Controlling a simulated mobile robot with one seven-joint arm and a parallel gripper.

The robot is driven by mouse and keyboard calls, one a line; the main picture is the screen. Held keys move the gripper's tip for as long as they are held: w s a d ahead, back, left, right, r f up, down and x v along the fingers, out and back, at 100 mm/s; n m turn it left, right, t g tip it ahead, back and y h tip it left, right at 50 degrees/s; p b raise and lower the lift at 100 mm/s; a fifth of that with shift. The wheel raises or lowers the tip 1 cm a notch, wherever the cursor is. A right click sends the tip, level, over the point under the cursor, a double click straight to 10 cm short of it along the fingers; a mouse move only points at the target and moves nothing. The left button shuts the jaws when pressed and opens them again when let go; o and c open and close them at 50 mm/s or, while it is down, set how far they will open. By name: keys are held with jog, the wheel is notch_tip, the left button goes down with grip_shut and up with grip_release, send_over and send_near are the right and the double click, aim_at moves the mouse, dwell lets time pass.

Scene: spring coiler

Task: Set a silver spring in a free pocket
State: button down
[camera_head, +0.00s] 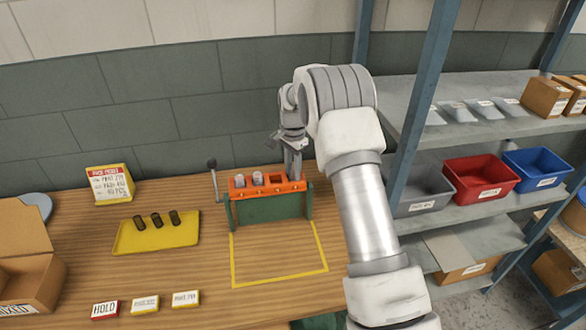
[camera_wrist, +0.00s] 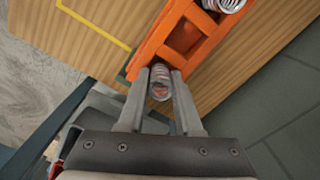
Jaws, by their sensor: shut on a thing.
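The orange pocket rack (camera_head: 267,190) stands on a green base on the workbench. Two silver springs (camera_head: 240,181) (camera_head: 258,177) sit upright in its left pockets, and one also shows at the top of the wrist view (camera_wrist: 231,5). To their right is an empty pocket (camera_head: 277,179), also visible in the wrist view (camera_wrist: 186,38). My gripper (camera_head: 293,172) is at the rack's right end. In the wrist view its fingers (camera_wrist: 160,88) are shut on a silver spring (camera_wrist: 160,80) at the end pocket. I cannot tell how deep the spring sits; the fingers hide that pocket.
A lever with a dark knob (camera_head: 212,164) rises left of the rack. A yellow tray (camera_head: 128,237) holds three dark springs. Small label blocks (camera_head: 145,304) line the front. A shelf unit with bins (camera_head: 482,178) stands right. The yellow-outlined area (camera_head: 278,262) is clear.

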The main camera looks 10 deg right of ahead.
jog(key=shift+s+f, duration=0.15)
jog(key=shift+f, duration=0.25)
jog(key=c, duration=0.5)
grip_release()
jog(key=shift+f, duration=0.15)
jog(key=shift+s, duration=0.1)
jog(key=shift+d, duration=0.1)
jog(key=r, duration=1.8)
jog(key=shift+w+a+r, duration=0.2)
jog(key=shift+w+r, duration=0.1)
